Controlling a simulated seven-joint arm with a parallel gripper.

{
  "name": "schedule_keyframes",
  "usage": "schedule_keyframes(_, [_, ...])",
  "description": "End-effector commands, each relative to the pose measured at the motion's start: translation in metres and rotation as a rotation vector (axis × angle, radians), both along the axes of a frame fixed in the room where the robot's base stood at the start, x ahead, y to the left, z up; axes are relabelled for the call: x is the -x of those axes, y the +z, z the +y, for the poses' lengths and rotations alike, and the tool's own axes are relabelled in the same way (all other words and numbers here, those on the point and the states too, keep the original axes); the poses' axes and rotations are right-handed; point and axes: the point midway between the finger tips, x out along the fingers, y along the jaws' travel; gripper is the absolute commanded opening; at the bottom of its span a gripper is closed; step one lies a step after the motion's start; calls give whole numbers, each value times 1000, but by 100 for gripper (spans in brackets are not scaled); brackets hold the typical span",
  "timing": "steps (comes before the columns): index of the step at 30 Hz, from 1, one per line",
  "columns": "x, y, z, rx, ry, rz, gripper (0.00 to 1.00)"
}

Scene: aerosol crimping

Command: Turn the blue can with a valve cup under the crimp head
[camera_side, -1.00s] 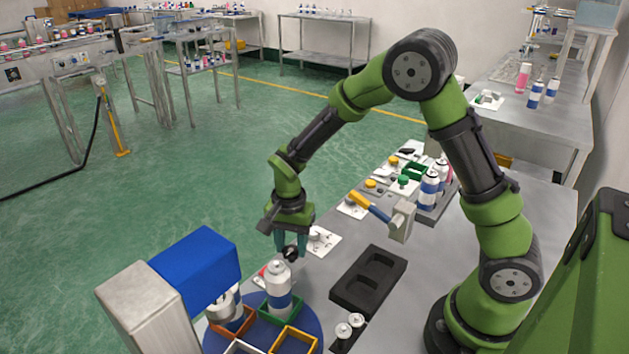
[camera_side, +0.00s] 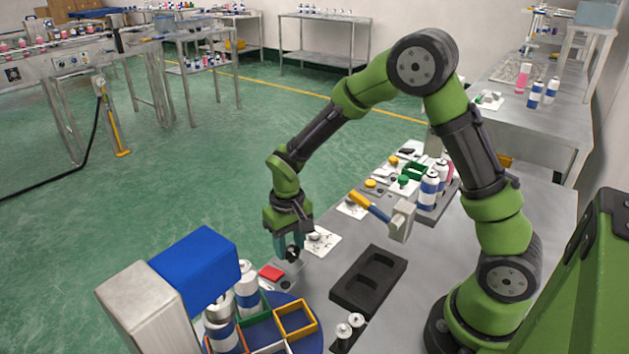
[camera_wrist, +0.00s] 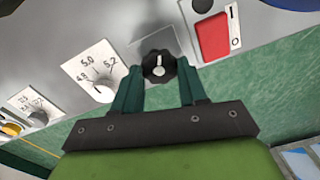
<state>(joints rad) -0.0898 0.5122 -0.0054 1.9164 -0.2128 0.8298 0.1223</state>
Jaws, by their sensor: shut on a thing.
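My gripper (camera_side: 291,254) is shut on a black knob (camera_wrist: 158,66) with a white pointer mark, its fingers on either side of it. The blue round turntable (camera_side: 310,345) carries coloured square nests, including a green nest (camera_side: 258,319) and a yellow nest (camera_side: 297,318). One blue-banded can (camera_side: 246,292) stands near the right edge of the crimp head (camera_side: 195,262), partly hidden by it. Another blue-banded can (camera_side: 223,335) stands nearer the camera, its top by the head's lower edge. Whether either carries a valve cup is too small to tell.
A red button (camera_side: 270,272) sits beside the knob. A dial card (camera_wrist: 98,70) lies on its other side in the wrist view.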

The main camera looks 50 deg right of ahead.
Motion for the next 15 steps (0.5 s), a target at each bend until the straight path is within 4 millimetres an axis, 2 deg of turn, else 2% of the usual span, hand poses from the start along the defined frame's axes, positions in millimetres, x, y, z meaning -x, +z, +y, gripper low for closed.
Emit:
schedule_keyframes(6, [0,1,0,-1,184,-1,12])
schedule_keyframes(15, [0,1,1,0,367,-1,12])
